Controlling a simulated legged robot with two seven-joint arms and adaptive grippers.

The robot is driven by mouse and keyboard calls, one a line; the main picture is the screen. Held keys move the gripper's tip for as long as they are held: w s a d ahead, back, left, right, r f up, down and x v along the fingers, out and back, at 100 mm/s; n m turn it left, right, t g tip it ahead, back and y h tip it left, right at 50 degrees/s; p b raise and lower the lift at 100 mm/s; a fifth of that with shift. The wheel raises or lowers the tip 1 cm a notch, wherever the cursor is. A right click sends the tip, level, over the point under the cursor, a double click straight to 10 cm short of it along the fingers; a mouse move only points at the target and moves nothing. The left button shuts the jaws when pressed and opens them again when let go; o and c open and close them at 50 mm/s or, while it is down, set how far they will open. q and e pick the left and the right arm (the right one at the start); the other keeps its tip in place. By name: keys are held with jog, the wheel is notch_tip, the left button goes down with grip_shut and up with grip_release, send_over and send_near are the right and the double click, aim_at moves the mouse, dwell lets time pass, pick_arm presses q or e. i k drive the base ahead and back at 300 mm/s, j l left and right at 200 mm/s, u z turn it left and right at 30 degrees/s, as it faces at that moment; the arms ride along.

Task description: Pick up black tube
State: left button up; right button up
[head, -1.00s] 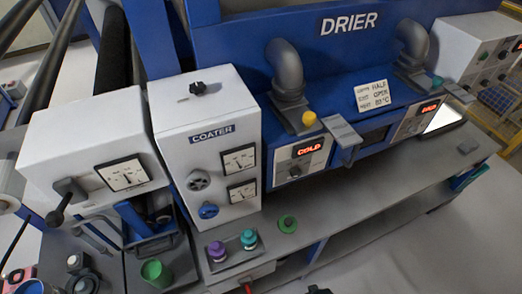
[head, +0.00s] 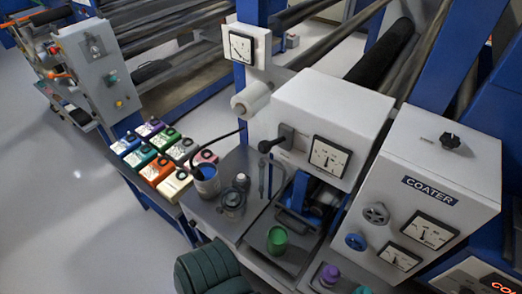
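A long black roller (head: 385,52), tube-shaped, lies slanted behind the white box with a dial, in the upper right of the head view. A small dark capped bottle (head: 242,181) and a dark grey jar (head: 231,205) stand on the bench left of centre. I cannot tell which of these, if any, is the black tube. Neither of my grippers is in view.
The coater box (head: 430,185) stands at the right. A green cup (head: 277,240), a blue-filled pot (head: 205,180) and several coloured boxes (head: 160,165) sit along the bench. Grey floor (head: 70,220) is clear at left.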

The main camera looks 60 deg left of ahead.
aim_at(198, 175)
jog(key=u, duration=2.55)
